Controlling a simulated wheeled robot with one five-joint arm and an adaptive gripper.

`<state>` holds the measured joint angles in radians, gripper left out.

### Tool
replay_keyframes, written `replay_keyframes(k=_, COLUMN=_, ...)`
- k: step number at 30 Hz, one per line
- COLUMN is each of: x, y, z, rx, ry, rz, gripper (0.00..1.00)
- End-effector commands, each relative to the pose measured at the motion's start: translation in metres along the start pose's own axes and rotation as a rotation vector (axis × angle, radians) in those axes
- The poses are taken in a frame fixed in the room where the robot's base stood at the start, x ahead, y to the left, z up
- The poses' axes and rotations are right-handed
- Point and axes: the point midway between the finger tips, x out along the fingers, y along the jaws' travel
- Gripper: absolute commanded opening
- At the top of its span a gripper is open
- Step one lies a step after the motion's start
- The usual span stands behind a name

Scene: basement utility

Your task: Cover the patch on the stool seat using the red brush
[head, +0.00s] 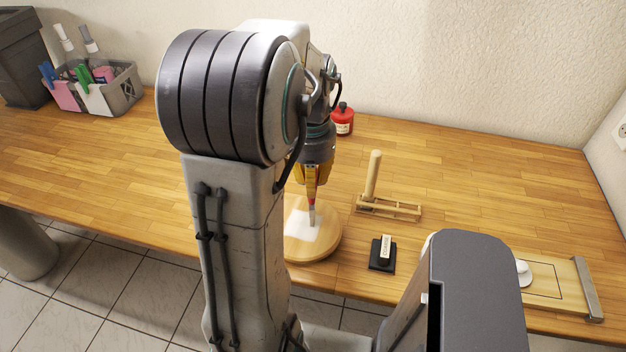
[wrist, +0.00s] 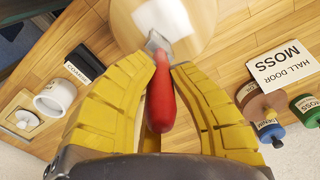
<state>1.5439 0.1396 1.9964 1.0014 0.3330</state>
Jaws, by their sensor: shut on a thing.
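My gripper (head: 312,190) points down over the round wooden stool seat (head: 328,246). It is shut on the red brush (wrist: 162,100), whose red handle lies between the yellow fingers (wrist: 165,68) in the wrist view. The brush's grey end (head: 312,214) points down at the white patch (head: 302,240). I cannot tell whether the tip touches the patch. My arm hides the left part of the seat in the head view.
A wooden rack with an upright peg (head: 373,176) and a black block (head: 383,254) labelled COARSE stand right of the seat. A red bottle (head: 343,119) stands behind. A grey basket (head: 122,92) is at back left. The wrist view shows a MOSS card (wrist: 285,65) and bottles (wrist: 268,128).

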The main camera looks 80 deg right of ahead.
Motion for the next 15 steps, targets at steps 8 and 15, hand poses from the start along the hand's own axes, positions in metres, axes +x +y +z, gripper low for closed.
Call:
replay_keyframes(k=8, x=0.0, y=-0.009, z=0.015, rx=-0.002, ry=0.001, rz=0.0, gripper=0.0)
replay_keyframes(k=15, x=0.0, y=-0.017, z=0.028, rx=-0.002, ry=0.001, rz=-0.001, gripper=0.0)
